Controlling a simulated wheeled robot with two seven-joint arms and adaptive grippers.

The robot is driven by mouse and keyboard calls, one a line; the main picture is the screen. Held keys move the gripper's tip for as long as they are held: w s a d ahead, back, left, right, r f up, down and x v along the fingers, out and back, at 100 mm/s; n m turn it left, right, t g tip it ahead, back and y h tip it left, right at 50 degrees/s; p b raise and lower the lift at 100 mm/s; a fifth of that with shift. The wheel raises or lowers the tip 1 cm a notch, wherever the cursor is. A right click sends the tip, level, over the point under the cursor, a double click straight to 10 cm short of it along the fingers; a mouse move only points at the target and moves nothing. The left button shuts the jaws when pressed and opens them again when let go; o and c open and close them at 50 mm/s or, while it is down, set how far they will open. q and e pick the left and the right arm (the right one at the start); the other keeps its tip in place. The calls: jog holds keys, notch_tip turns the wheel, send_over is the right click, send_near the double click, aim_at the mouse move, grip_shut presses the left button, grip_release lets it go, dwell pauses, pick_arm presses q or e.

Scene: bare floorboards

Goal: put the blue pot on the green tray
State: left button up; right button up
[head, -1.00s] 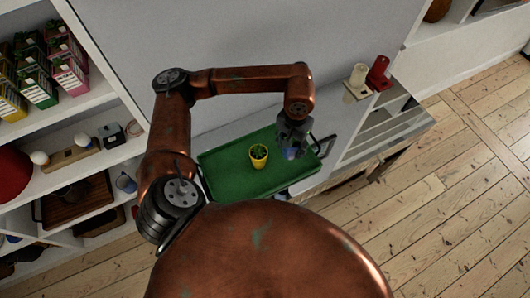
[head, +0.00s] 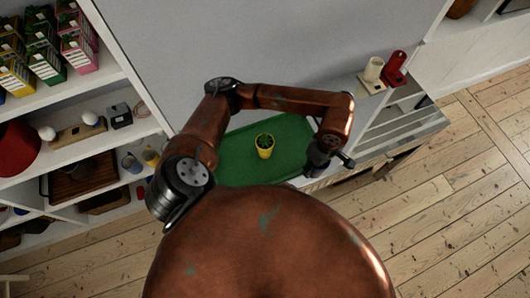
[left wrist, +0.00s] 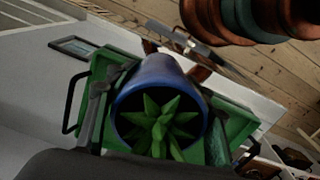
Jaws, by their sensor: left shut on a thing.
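The blue pot (left wrist: 152,74), with a spiky green plant in it, fills the middle of the left wrist view. My left gripper (left wrist: 158,112) is shut on it, with a finger on each side. In the head view my left gripper (head: 319,162) is at the right end of the green tray (head: 235,163), and the pot is hidden there. The tray also shows behind the pot in the left wrist view (left wrist: 238,122). Whether the pot touches the tray I cannot tell. My right gripper is not in view.
A yellow pot (head: 265,152) with a plant stands on the tray's middle. A shelf unit (head: 105,95) with boxes and cups is at the left. A cream thing (head: 373,70) and a red thing (head: 396,66) stand behind the tray's right end. Floorboards at the right are clear.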

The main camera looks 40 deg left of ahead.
pick_arm(q)
jog(key=shift+f, duration=0.1)
jog(key=shift+a+f+n, duration=0.1)
jog(key=shift+a+n, duration=0.2)
jog(key=a+f, duration=0.2)
jog(key=a, duration=0.2)
jog(key=w+a+f+p, duration=0.1)
jog(key=a+f, duration=0.2)
jog(key=a+f+p, duration=0.1)
jog(key=a+f, duration=0.2)
jog(key=a, duration=0.1)
jog(key=shift+w+a, duration=0.25)
jog(key=shift+a, duration=0.1)
jog(key=shift+a+f, duration=0.5)
jog(key=shift+f, duration=0.2)
notch_tip(320, 180, down, 3)
jog(key=shift+a+f+p, duration=0.1)
jog(key=shift+a+p, duration=0.05)
jog(key=shift+p, duration=0.35)
jog(key=shift+w, duration=0.1)
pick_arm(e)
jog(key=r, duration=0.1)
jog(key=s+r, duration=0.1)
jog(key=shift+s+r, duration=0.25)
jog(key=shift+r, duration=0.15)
pick_arm(q)
jog(key=shift+f, duration=0.15)
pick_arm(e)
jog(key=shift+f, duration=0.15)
